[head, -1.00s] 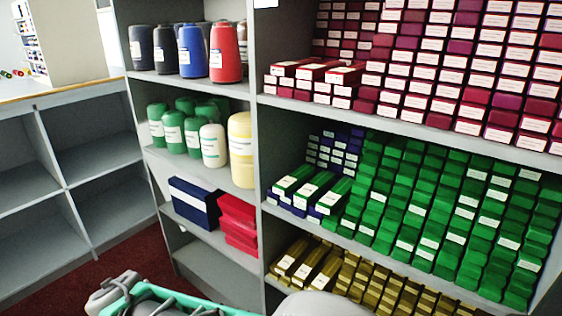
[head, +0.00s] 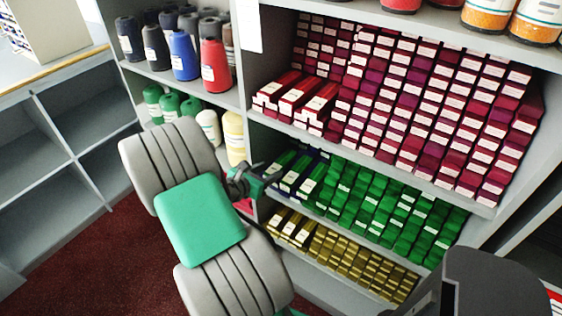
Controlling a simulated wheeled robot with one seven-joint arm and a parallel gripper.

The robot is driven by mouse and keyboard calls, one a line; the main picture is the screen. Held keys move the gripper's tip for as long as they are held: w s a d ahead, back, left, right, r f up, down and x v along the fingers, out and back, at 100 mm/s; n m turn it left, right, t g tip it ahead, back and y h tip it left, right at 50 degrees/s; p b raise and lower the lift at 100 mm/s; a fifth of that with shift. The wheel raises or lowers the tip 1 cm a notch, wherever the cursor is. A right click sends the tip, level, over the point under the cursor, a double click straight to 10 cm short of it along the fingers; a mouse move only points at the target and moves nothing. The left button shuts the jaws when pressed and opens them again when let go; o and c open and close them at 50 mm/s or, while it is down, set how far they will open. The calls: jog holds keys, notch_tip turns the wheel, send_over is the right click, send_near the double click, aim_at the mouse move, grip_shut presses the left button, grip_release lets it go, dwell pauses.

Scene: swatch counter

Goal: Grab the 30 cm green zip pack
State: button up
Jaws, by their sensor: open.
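Many green zip packs (head: 385,210) with white labels fill the middle shelf of the right-hand bay in stacked columns. At the left end of that shelf, a few longer green packs (head: 312,180) lie on top, sticking out toward the front, with dark blue packs among them. The labels are too small to read, so I cannot tell which is 30 cm. My gripper (head: 248,178) is at the end of my grey and green arm, just left of these longer packs. It is open and looks empty; the arm partly hides it.
Dark red packs (head: 420,110) fill the shelf above and gold packs (head: 360,265) the shelf below. An upright divider separates the thread cones (head: 213,65) on the left. My arm covers the lower left shelves. Red carpet (head: 75,250) is clear at left.

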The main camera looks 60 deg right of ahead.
aim_at(276, 167)
jog(key=x, duration=0.5)
jog(key=shift+w+f, duration=0.1)
jog(key=shift+a, duration=0.1)
grip_shut()
